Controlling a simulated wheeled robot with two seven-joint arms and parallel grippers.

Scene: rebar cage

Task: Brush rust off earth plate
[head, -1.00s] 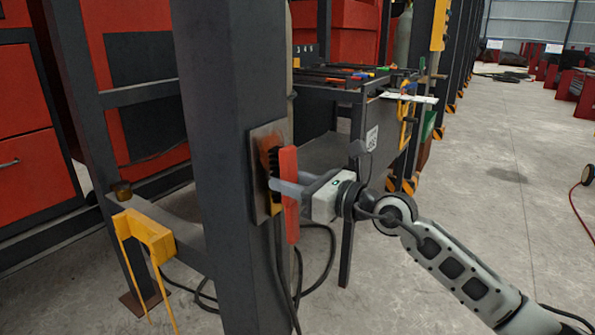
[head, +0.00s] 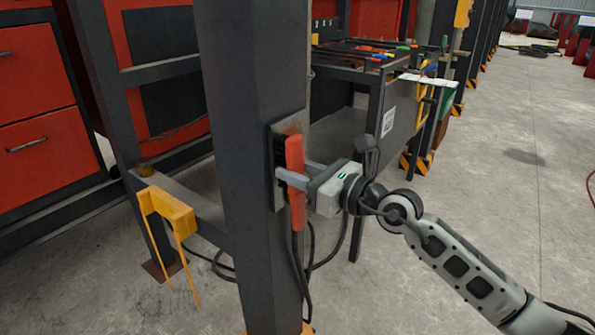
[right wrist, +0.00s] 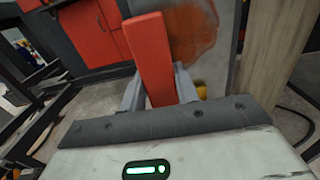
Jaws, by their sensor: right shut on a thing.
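The earth plate (head: 291,126) is a grey metal plate on the side of a dark steel column. In the right wrist view the plate (right wrist: 226,75) carries an orange-brown rust patch (right wrist: 193,32). My right gripper (head: 288,177) is shut on the brush (head: 295,155), which has a red-orange handle and dark bristles facing the plate. The handle (right wrist: 150,55) also shows between the fingers in the right wrist view. The brush is upright against or very near the plate; I cannot tell if the bristles touch. The brush hides most of the plate in the head view. My left gripper is not in view.
The dark column (head: 245,80) stands in front of me. A yellow bracket (head: 167,212) is at its left on a low rail. Black cables (head: 318,258) hang beside the column. A dark rack (head: 400,125) stands behind my right arm. The floor at right is mostly clear.

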